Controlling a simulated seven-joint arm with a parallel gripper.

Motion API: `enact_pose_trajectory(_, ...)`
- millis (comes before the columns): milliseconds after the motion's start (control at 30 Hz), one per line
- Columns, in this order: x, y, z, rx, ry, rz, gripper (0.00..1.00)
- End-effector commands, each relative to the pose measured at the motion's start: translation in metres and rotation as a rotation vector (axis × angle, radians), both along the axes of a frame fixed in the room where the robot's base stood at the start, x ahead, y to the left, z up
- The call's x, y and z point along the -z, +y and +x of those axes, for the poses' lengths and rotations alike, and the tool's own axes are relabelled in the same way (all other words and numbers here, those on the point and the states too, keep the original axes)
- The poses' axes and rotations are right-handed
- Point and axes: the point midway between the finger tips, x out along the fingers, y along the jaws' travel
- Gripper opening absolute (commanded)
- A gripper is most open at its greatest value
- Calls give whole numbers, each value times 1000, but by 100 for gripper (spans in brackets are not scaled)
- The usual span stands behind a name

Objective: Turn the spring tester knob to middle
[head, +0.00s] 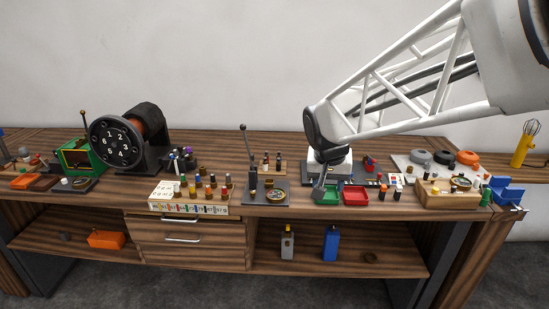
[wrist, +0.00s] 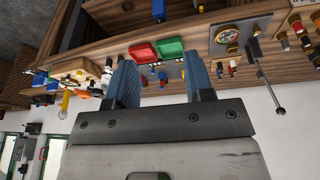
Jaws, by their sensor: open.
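No part is legibly labelled as the spring tester. One candidate is a dark plate with a round brass-rimmed gauge (head: 274,195) and an upright lever (head: 249,150) topped by a dark ball, left of my arm. In the wrist view, which looks upside down, the gauge (wrist: 227,36) and the lever (wrist: 268,85) show at the upper right. The knob and its setting are too small to tell. My gripper (wrist: 163,78) is open and empty, with two blue fingers apart. In the head view its dark end (head: 320,188) is by the green tray, right of the gauge plate.
A green tray (head: 327,197) and red tray (head: 356,196) lie near the front edge. A pale block with several coloured pegs (head: 190,202) stands left. A black numbered wheel (head: 115,140) and green machine (head: 82,157) stand further left. A wooden block (head: 433,194) stands right.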

Motion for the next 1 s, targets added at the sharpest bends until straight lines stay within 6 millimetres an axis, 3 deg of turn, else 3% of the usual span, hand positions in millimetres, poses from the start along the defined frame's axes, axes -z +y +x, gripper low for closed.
enact_pose_trajectory(200,22,45,65,17,-20,-2,48)
enact_pose_trajectory(600,82,142,165,44,-65,7,48)
enact_pose_trajectory(800,119,192,203,54,-86,18,48)
enact_pose_trajectory(1000,143,224,223,61,-99,26,48)
